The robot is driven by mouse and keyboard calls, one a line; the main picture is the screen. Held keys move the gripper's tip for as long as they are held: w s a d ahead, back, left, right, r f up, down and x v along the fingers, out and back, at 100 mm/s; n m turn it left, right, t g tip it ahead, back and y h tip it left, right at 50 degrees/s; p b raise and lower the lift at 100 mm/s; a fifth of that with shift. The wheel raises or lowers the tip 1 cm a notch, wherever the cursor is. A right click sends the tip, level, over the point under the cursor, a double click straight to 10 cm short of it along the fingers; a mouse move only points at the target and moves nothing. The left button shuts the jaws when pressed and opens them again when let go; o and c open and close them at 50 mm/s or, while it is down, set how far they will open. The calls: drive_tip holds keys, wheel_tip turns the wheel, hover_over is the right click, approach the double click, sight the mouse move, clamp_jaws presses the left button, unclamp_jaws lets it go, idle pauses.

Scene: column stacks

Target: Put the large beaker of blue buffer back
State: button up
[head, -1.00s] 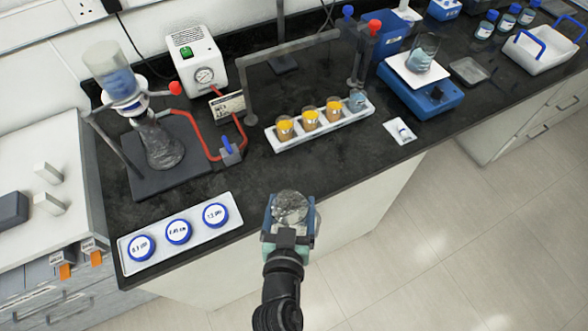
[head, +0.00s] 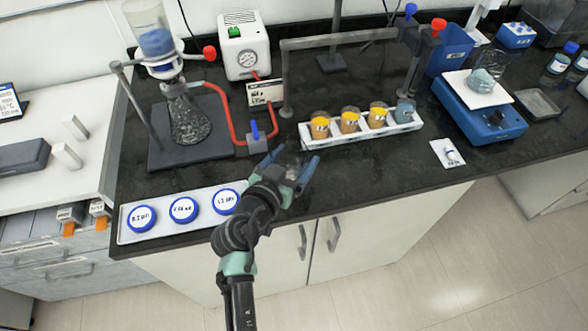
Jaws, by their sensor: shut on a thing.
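My gripper (head: 290,172) is shut on a clear glass vessel (head: 287,165), which is mostly hidden by the fingers and wrist. I cannot tell what is in it, or whether it touches the bench. It is over the front part of the black bench, right of the tray of blue-rimmed dishes. A glass beaker with pale blue contents (head: 482,80) stands on the white pan of the blue balance (head: 490,122) at the right. A smaller beaker with bluish liquid (head: 405,112) stands at the right end of a white rack (head: 345,139).
Several beakers of orange liquid (head: 350,120) fill the rack behind my gripper, under a grey frame (head: 340,40). A filter flask (head: 188,120) with red tubing stands at the left. The dish tray (head: 135,234) lies front left. The bench front between rack and edge is mostly clear.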

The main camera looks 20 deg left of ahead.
drive_tip(key=shift+f, duration=1.8)
drive_tip(key=shift+f+b, duration=0.1)
drive_tip(key=shift+b, duration=0.2)
drive_tip(key=shift+f, duration=0.1)
drive_tip(key=o, duration=1.3)
